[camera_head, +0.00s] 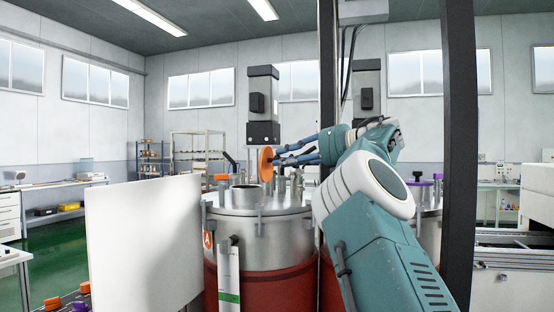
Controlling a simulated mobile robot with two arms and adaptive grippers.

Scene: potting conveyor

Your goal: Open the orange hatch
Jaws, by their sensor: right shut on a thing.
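The orange hatch (266,164) is a round disc standing on edge, above the right side of a short round port (246,191) with a dark opening on top of a steel tank (258,222). My right gripper (279,157) reaches in from the right. Its blue fingers are shut on the hatch at its right side. The exact contact is small and hard to make out. My left gripper is not in view.
A mixer motor (263,106) rises behind the port. A white curved panel (143,246) stands at the front left. A dark post (459,150) stands right of my arm. A second tank with purple caps (425,184) is at the right.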

